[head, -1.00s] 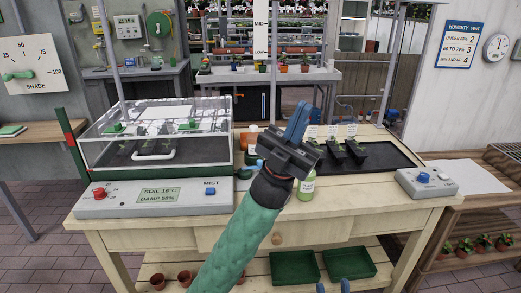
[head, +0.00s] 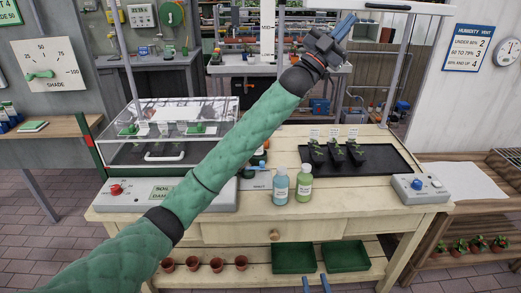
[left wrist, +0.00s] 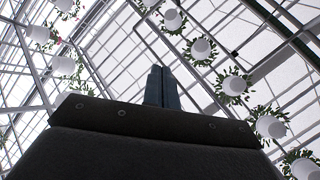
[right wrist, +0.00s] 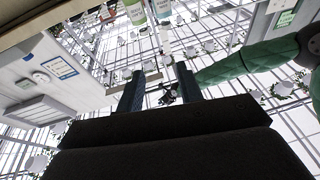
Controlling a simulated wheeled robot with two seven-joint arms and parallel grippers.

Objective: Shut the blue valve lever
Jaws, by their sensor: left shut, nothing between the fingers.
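I cannot make out the blue valve lever for sure. A small blue fitting (head: 320,106) shows low behind the bench, too small to tell whether it is the lever. My left gripper (head: 345,24) is raised at the top of the head view, shut and empty; its fingers (left wrist: 157,82) point up at the glass roof in the left wrist view. My green left arm crosses the head view. My right gripper (head: 317,283) shows only as two blue fingertips at the bottom edge, and its fingers (right wrist: 158,85) are apart and empty in the right wrist view.
The wooden bench (head: 350,212) carries a clear propagator (head: 165,155), a blue bottle (head: 280,188), a green bottle (head: 304,185), a black seedling tray (head: 385,160) and a grey box with a blue knob (head: 421,190). Shelving and pipes stand behind it.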

